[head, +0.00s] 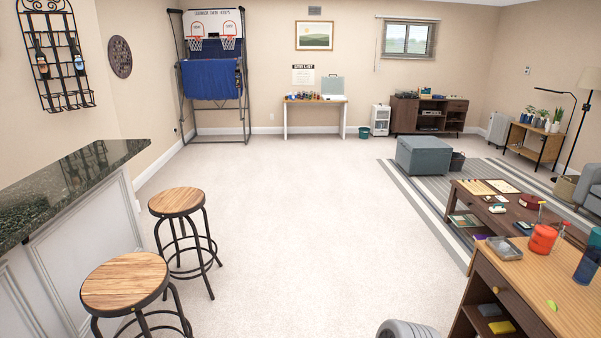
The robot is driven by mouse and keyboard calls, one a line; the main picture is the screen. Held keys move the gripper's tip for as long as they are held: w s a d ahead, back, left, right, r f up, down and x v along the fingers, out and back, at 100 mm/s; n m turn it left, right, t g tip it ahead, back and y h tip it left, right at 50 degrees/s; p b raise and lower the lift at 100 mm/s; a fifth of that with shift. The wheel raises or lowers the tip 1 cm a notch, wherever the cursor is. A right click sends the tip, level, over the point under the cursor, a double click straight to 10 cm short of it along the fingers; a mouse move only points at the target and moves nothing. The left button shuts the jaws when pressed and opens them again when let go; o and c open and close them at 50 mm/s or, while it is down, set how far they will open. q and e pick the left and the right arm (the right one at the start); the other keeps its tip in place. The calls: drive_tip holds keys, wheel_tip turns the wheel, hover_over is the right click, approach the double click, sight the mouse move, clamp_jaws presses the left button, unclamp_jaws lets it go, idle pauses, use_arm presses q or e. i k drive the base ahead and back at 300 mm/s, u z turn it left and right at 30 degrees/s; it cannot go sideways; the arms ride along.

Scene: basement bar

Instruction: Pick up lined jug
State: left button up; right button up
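I cannot make out a lined jug for certain. A red-orange container (542,239) stands on the wooden cabinet top at the lower right. A dark blue vessel (586,266) stands at the right of that top, partly cut off by the picture edge. Neither shows clear lines at this size. Neither of my grippers is in view.
Two round wooden stools (125,283) stand by the dark stone bar counter (70,185) at left. The wooden cabinet (545,300) stands at lower right, with a brown coffee table (505,215) behind it. A grey ribbed object (407,329) shows at the bottom. The central carpet is clear.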

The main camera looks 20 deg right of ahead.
sight(545, 234)
drive_tip(key=z, duration=0.55)
drive_tip(key=i, duration=1.7)
drive_tip(key=z, duration=2)
drive_tip(key=i, duration=1.05)
drive_tip(key=z, duration=0.8)
